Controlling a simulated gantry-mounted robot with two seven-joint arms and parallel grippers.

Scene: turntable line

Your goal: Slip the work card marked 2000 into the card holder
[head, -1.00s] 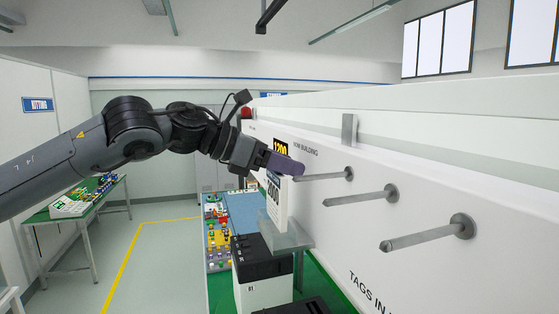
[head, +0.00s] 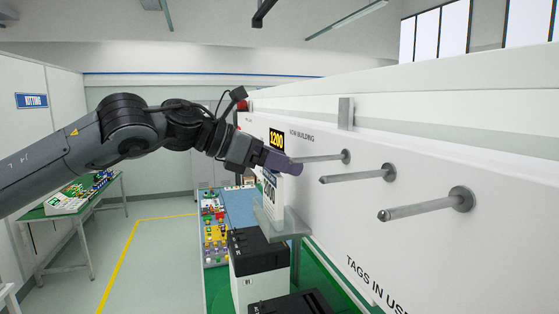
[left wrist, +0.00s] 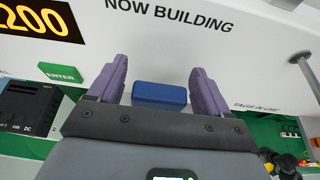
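The white work card marked 2000 (head: 269,192) hangs upright below my left gripper (head: 292,167) in the head view. The translucent grey card holder (head: 284,226) sticks out from the white wall directly under the card. The card's lower end meets the holder, but I cannot tell how deep it sits. The fingers cover the card's upper part. My right gripper is not in view.
Several metal pegs (head: 414,208) stick out of the white wall panel (head: 330,205) to the right of my gripper. Black-topped boxes (head: 258,252) stand below the holder. The floor (head: 160,260) at left is clear.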

